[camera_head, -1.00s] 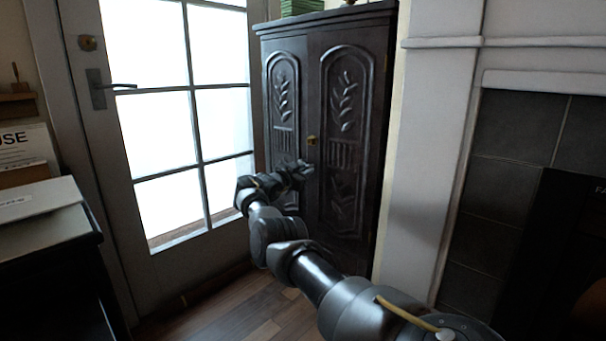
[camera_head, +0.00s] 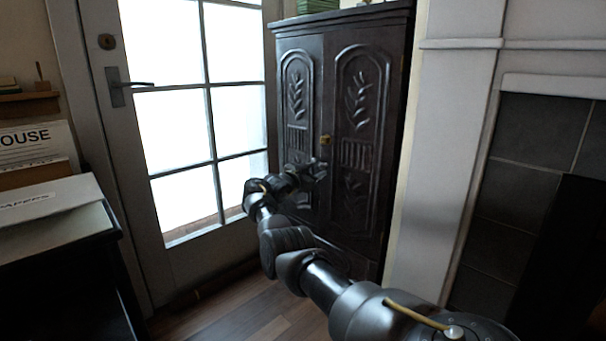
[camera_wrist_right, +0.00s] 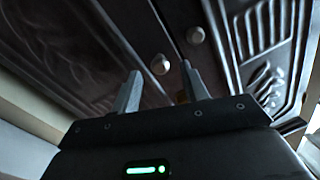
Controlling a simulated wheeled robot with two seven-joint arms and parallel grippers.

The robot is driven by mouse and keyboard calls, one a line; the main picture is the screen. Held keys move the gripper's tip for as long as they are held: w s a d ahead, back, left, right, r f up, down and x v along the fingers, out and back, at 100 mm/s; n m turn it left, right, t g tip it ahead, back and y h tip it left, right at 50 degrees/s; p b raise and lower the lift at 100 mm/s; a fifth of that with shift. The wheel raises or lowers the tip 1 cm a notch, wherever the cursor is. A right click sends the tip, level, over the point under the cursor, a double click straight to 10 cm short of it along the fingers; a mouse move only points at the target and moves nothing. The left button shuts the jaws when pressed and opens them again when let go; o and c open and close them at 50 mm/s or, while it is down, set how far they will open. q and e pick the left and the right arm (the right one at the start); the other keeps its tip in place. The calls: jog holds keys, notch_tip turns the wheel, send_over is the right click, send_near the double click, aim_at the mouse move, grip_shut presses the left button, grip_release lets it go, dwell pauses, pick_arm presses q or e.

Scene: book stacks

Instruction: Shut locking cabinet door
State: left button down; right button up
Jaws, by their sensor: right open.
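The dark wooden cabinet (camera_head: 342,35) has a left door (camera_head: 300,130) and a right door (camera_head: 357,140), both with carved arched panels. In the head view both doors look shut or nearly so; I cannot tell whether a small gap remains. A small brass fitting (camera_head: 325,139) sits at the seam. My right gripper (camera_head: 318,171) is in front of the doors, just below that fitting. In the right wrist view its fingers (camera_wrist_right: 160,72) are apart, with two round knobs (camera_wrist_right: 160,64) (camera_wrist_right: 195,35) beyond them. A brass piece shows partly behind one finger. My left gripper is out of view.
A glazed door (camera_head: 205,130) with a lever handle (camera_head: 128,85) stands left of the cabinet. A white pillar (camera_head: 440,160) and a dark tiled fireplace surround (camera_head: 530,140) are at the right. A dark desk (camera_head: 70,250) is at the lower left. Bare wooden floor (camera_head: 240,315) lies between.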

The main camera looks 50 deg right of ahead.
jog(key=a+p, duration=0.2)
jog(key=a, duration=0.6)
jog(key=shift+w+a+p, duration=0.15)
jog(key=shift+a+p, duration=0.15)
jog(key=shift+a, duration=0.05)
